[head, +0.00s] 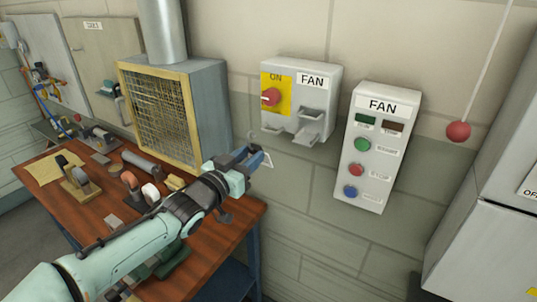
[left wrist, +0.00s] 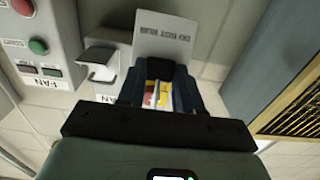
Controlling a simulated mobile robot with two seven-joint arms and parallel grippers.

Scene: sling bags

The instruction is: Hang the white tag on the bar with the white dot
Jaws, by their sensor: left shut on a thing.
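My left gripper (head: 256,158) is shut on a white tag (head: 267,159), in front of the wall and left of the FAN switch box. In the left wrist view the tag (left wrist: 165,37) stands out beyond the fingers (left wrist: 158,88) with dark print on it. A thin grey curve shows just above the gripper; I cannot tell what it belongs to. The switch box (head: 325,75) has a red knob on a yellow ON plate and grey projecting bars (head: 313,114), which also show in the left wrist view (left wrist: 98,56). I cannot make out a white dot. My right gripper is out of view.
A FAN button panel (head: 377,148) is right of the switch box. A mesh-fronted grey box (head: 160,115) with a duct stands on the cluttered wooden bench (head: 236,222). A red ball (head: 458,131) hangs on a cord near a grey cabinet (head: 490,240).

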